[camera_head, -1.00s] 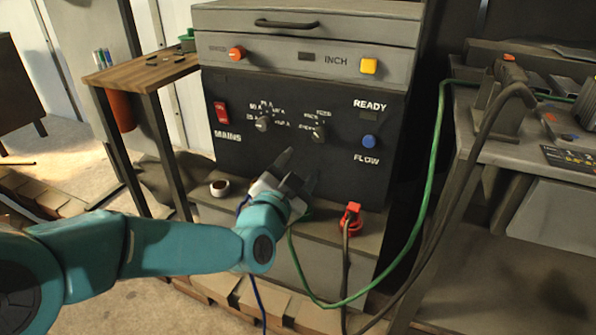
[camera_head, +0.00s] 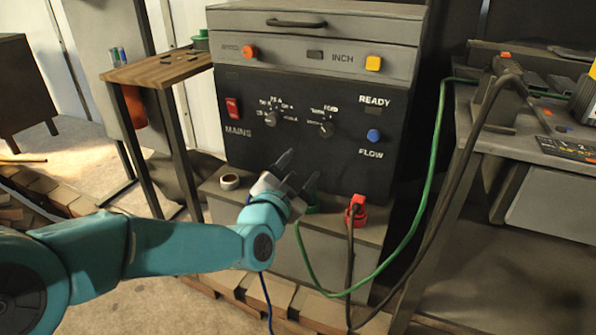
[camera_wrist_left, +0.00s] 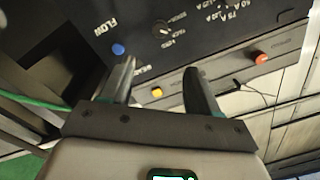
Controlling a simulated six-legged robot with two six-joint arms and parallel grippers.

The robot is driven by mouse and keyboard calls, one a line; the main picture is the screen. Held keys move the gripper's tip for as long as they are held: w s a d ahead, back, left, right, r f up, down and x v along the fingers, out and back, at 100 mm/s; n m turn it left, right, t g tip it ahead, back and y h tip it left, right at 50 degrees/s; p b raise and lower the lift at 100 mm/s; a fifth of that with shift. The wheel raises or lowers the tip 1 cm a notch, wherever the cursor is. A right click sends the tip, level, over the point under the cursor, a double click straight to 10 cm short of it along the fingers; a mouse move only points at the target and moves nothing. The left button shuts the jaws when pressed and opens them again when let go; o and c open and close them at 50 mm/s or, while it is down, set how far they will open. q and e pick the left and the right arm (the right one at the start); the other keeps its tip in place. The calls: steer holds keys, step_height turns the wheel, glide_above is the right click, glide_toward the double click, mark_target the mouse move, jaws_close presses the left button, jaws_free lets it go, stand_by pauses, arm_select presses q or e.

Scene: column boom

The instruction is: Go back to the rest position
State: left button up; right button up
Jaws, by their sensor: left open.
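My left gripper (camera_head: 297,172) is open and empty in the head view, in front of the lower part of the machine's black control panel (camera_head: 345,155). Its two dark fingers point up and away from me, apart from each other. In the left wrist view the fingers (camera_wrist_left: 160,85) are spread with nothing between them, and the panel lies beyond, turned nearly upside down. My teal left arm comes in from the left of the head view. My right gripper does not show in either view.
The panel has a red mains switch (camera_head: 232,107), knobs and a blue FLOW button (camera_head: 374,135). A red plug (camera_head: 356,211) and a white roll (camera_head: 229,181) are on the ledge. A green hose (camera_head: 432,170) hangs at right. A wooden side table (camera_head: 160,68) stands left, a bench right.

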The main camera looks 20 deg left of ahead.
arm_select(q)
steer(key=shift+a, duration=0.1)
steer(key=s+f+n+g, duration=0.1)
steer(key=s+f+g, duration=0.25)
steer(key=f, duration=1.25)
steer(key=s+f+g, duration=0.3)
steer(key=f+g, duration=0.2)
steer(key=f, duration=1.1)
steer(key=s+d+f+n+g+h, duration=0.1)
steer(key=s+d+f+n+g, duration=0.25)
steer(key=s+f, duration=0.55)
steer(key=s+d+f+n+g+h, duration=0.2)
steer(key=s+f+n+g, duration=0.3)
steer(key=s, duration=0.8)
step_height(320, 180, up, 34)
steer(key=s+d+p, duration=0.1)
steer(key=p, duration=3.3)
steer(key=shift+s+d+g, duration=0.2)
steer(key=shift+s+g, duration=0.05)
steer(key=shift+g, duration=0.15)
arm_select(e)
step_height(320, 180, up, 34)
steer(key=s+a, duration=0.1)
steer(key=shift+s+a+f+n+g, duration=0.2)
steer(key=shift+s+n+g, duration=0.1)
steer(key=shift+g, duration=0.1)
arm_select(q)
steer(key=shift+n, duration=0.25)
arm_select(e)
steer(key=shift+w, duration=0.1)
